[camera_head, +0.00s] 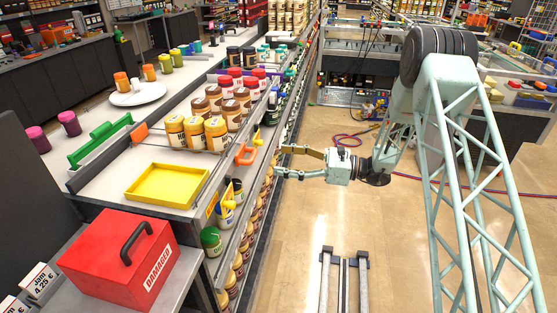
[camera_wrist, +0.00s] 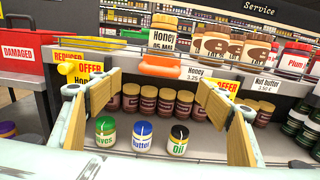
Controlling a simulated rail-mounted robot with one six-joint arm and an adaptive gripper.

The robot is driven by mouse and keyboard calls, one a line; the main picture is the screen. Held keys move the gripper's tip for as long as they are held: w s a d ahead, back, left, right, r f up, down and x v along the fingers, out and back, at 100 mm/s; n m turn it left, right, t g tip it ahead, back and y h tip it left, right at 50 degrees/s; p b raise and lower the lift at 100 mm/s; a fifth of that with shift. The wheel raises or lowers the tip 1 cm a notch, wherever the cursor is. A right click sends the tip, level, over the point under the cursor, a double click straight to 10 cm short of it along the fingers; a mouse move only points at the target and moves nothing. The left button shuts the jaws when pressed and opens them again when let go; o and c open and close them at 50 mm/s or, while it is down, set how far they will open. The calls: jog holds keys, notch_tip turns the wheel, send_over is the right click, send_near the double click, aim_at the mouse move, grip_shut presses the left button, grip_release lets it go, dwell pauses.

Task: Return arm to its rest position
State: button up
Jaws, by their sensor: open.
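My gripper (camera_head: 281,161) is open and empty in the head view, in the air over the aisle, pointing left at the shelf unit. In the wrist view its two wooden-faced fingers (camera_wrist: 160,95) are spread wide, with nothing between them. My arm reaches in from the right of the head view.
The shelf's front edge (camera_head: 250,183) with an orange holder (camera_head: 245,154) lies close left of my gripper. Jars crowd the counter. A yellow tray (camera_head: 167,185) and a red box (camera_head: 118,258) stand at left. The aisle floor (camera_head: 400,225) is mostly clear; a hose (camera_head: 345,140) lies there.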

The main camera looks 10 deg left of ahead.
dwell(0.4)
jog(key=s+d+r+n+g+h, duration=0.2)
jog(key=s+r+n+h, duration=0.25)
jog(key=s+r, duration=0.75)
jog(key=s+d+r+n+g+h, duration=0.3)
jog(key=s+r+n, duration=0.2)
jog(key=s+r, duration=0.7)
jog(key=s+d+r+n+t+h, duration=0.1)
jog(key=s+d+n+t+h, duration=0.1)
jog(key=s+d, duration=0.6)
jog(key=s+d+r+n+t+h, duration=0.2)
jog(key=s+d, duration=0.6)
jog(key=s, duration=0.5)
jog(key=s+d+r+n+t+h, duration=0.1)
jog(key=s+d+n+t+h, duration=0.2)
jog(key=s, duration=0.8)
jog(key=shift+d+r+n+h, duration=0.4)
jog(key=shift+d+n+h, duration=0.85)
jog(key=shift+d+h, duration=0.85)
jog(key=shift+s+d+y, duration=0.1)
jog(key=shift+d+y, duration=0.15)
jog(key=shift+y, duration=0.1)
